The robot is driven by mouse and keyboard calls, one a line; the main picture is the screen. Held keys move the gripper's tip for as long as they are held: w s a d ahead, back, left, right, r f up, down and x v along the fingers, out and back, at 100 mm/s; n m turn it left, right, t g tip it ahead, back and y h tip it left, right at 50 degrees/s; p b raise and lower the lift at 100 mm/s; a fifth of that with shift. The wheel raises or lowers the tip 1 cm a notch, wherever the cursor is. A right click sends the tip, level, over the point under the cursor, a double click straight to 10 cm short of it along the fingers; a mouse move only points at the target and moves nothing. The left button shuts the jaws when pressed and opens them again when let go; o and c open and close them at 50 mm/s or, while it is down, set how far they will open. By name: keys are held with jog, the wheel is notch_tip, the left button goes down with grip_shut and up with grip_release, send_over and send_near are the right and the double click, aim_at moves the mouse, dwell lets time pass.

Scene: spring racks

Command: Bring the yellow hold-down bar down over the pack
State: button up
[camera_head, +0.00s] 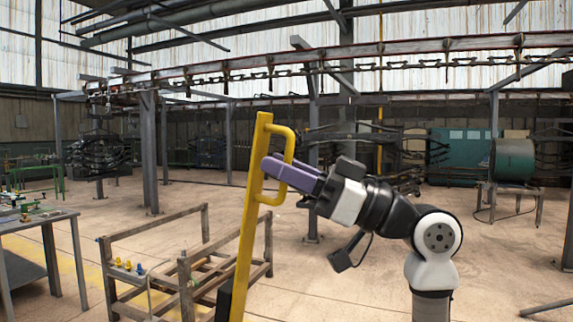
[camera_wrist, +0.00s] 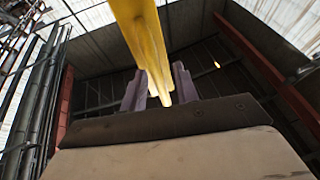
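The yellow hold-down bar (camera_head: 247,225) stands nearly upright, leaning slightly right at its top, with a loop handle (camera_head: 292,148) on its right side. Its lower end runs out of the head view. My gripper (camera_head: 278,172) reaches in from the right, its purple fingers around the handle. In the wrist view the fingers (camera_wrist: 159,88) sit close on both sides of the yellow handle (camera_wrist: 145,35), with little gap, and look shut on it. A dark piece (camera_head: 223,300) shows beside the bar's low end. I cannot make out the pack.
A low rusty frame rack (camera_head: 186,285) with small yellow and blue knobs stands left of and behind the bar. A grey workbench (camera_head: 40,218) is at far left. A steel post (camera_head: 150,150) and overhead chain rail stand behind. Open floor lies to the right.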

grip_shut()
